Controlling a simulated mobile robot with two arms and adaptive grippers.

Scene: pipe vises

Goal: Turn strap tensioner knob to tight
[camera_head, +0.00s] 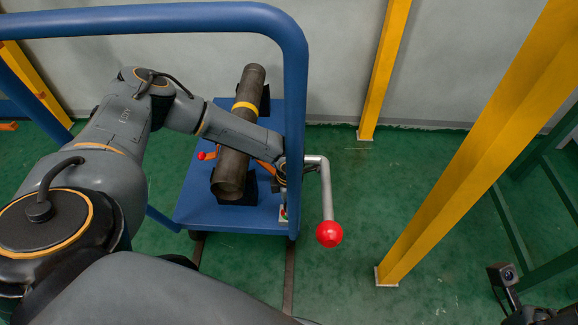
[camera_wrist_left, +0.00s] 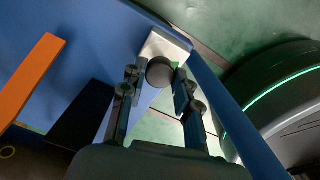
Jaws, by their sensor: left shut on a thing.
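A dark round knob (camera_wrist_left: 160,72) sits on a pale plate (camera_wrist_left: 160,44) with a small green mark beside it in the left wrist view. The fingers of my left gripper (camera_wrist_left: 157,88) are on either side of the knob and shut on it. In the head view my left gripper (camera_head: 283,190) points down at the front right corner of the blue cart (camera_head: 205,207). There the plate (camera_head: 283,214) shows small red and green marks, and the gripper hides the knob. A yellow strap (camera_head: 245,106) goes around the dark pipe (camera_head: 231,170).
An orange bar (camera_head: 266,167) lies beside the pipe. A silver crank with a red ball (camera_head: 329,234) sticks out right of the cart. A blue rail (camera_head: 296,100) rises close to my left arm. A yellow post (camera_head: 450,160) stands right, with open green floor between.

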